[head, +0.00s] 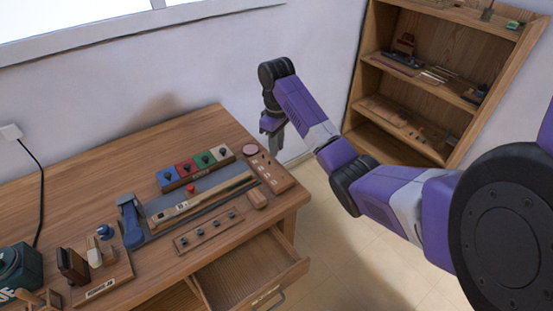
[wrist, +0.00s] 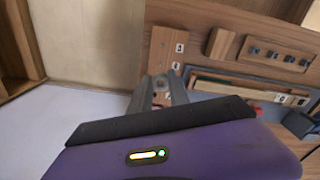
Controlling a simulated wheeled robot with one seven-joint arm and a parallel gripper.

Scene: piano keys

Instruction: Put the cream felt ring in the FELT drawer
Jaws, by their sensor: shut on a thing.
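My gripper (head: 275,133) points down above the back right corner of the desk, apart from the desktop. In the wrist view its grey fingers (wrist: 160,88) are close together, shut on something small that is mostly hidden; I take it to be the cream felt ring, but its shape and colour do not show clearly. An open, seemingly empty drawer (head: 245,268) sticks out of the desk front, below and in front of my gripper. The label on its front is too small and tilted to read.
A numbered wooden board (head: 272,172) lies at the desk's right edge, a pinkish disc (head: 250,150) behind it. A block with coloured squares (head: 195,168), a key on a grey mat (head: 205,198) and a knobbed strip (head: 208,232) fill the middle. Shelves (head: 425,85) stand at right.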

